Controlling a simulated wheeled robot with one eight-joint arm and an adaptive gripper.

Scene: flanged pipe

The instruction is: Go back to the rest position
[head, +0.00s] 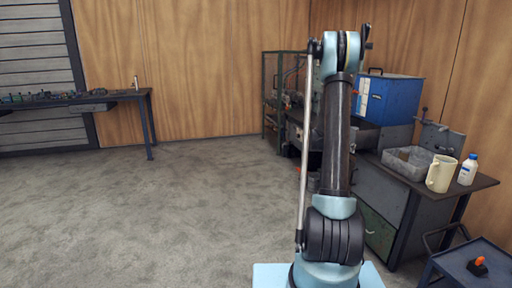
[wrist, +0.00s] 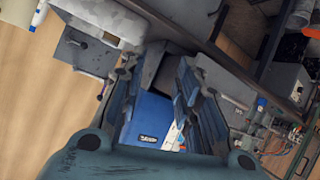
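My arm stands upright in the head view, its upper link rising to a light-blue elbow, with the far part mostly hidden behind it. My gripper (wrist: 157,68) shows in the wrist view with its two dark fingers apart and nothing held between them. Through the gap I see a blue box (wrist: 153,115), some way off. The same blue box (head: 397,103) stands on the workbench at the right in the head view. I cannot make out a flanged pipe in either view.
A dark workbench (head: 480,181) at the right carries a grey tray (head: 397,166), a cream mug (head: 441,174) and a white bottle (head: 468,170). A blue cart (head: 450,262) stands at lower right. Another table (head: 125,94) is at far left. The carpet between is clear.

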